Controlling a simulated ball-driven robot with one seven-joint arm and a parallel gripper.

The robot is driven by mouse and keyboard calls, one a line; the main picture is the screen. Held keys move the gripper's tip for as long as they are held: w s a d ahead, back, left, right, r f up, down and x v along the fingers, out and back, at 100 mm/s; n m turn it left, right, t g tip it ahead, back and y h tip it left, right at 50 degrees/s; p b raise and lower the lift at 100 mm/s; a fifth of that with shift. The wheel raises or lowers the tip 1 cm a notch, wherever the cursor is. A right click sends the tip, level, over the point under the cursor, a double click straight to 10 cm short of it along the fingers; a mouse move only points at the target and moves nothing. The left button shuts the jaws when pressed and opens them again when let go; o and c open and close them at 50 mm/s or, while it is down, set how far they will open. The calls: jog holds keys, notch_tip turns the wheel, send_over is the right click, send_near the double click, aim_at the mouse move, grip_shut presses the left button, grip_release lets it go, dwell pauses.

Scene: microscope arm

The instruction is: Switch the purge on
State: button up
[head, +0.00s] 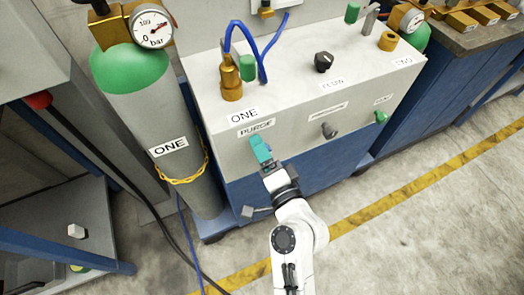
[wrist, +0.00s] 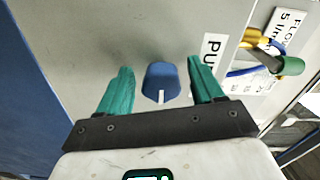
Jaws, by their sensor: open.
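The purge knob (wrist: 161,82) is blue with a white pointer line, on the grey front face of the panel box (head: 220,160). In the wrist view its line points down the picture, towards my gripper's palm. A PURGE label (head: 256,128) sits above it; part of that label also shows in the wrist view (wrist: 212,58). My gripper (head: 260,148) has teal fingers and is open at the panel. In the wrist view its fingers (wrist: 159,80) stand either side of the knob, with gaps visible on both sides. In the head view the gripper hides the knob.
A grey knob (head: 329,130) and a green knob (head: 380,117) share the front face to the right. A black knob (head: 323,62) and a brass fitting (head: 231,85) are on top. A chained gas cylinder (head: 150,110) stands close at left.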

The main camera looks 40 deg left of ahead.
jog(key=b+v, duration=0.1)
jog(key=v, duration=0.9)
jog(key=shift+s+d, duration=0.15)
jog(key=shift+d, duration=0.2)
jog(key=s+d+f+n+g+h+p, duration=0.1)
jog(key=d+f+h+p, duration=0.25)
jog(key=d, duration=0.65)
jog(key=d+f+n+g+h+p, duration=0.15)
jog(key=d+h, duration=0.35)
jog(key=d, duration=0.5)
jog(key=s+d+g+h+p, duration=0.1)
jog(key=s+d+h, duration=0.1)
jog(key=s+d, duration=0.2)
jog(key=s+d+m+g+h+p, duration=0.1)
jog(key=s+d+h, duration=0.2)
jog(key=d, duration=0.7)
jog(key=s+d+g+h+p, duration=0.1)
jog(key=s+d+h, duration=0.2)
jog(key=s+d, duration=0.2)
jog(key=d, duration=0.2)
jog(key=shift+s+d+r, duration=0.2)
jog(key=shift+d+r, duration=0.1)
jog(key=shift+r, duration=0.05)
